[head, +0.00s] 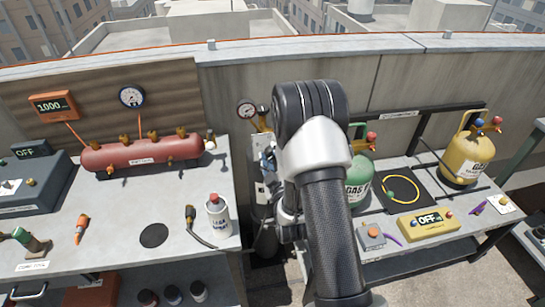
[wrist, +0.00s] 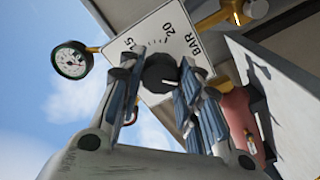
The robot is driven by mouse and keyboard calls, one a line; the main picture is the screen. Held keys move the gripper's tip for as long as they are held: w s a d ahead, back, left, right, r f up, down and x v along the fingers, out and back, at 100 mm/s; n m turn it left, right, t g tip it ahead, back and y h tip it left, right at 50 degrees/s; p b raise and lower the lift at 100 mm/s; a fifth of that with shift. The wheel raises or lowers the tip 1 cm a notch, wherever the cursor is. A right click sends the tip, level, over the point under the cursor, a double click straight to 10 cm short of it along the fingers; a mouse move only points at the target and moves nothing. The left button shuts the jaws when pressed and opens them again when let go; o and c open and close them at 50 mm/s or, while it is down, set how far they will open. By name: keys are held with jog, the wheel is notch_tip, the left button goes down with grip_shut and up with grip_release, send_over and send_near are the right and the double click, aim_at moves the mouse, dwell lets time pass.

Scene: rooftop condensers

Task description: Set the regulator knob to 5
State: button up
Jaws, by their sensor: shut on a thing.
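The fingers and knob cover part of the dial, and I cannot read which mark the knob points to. A round gauge (wrist: 70,60) is beside the plate. In the head view the regulator's gauge (head: 247,110) shows above a grey cylinder (head: 263,207); my arm hides the knob, and my gripper (head: 268,162) is partly hidden.
The left bench (head: 190,170) holds a red tank (head: 143,152) and a white can (head: 217,215). A low wall (head: 330,85) stands behind.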

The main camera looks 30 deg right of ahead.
jog(key=c, duration=0.3)
jog(key=shift+m, duration=0.4)
jog(key=m, duration=0.4)
jog(key=shift+m, duration=0.3)
jog(key=m, duration=0.4)
jog(key=shift+m, duration=2.1)
jog(key=o, duration=1)
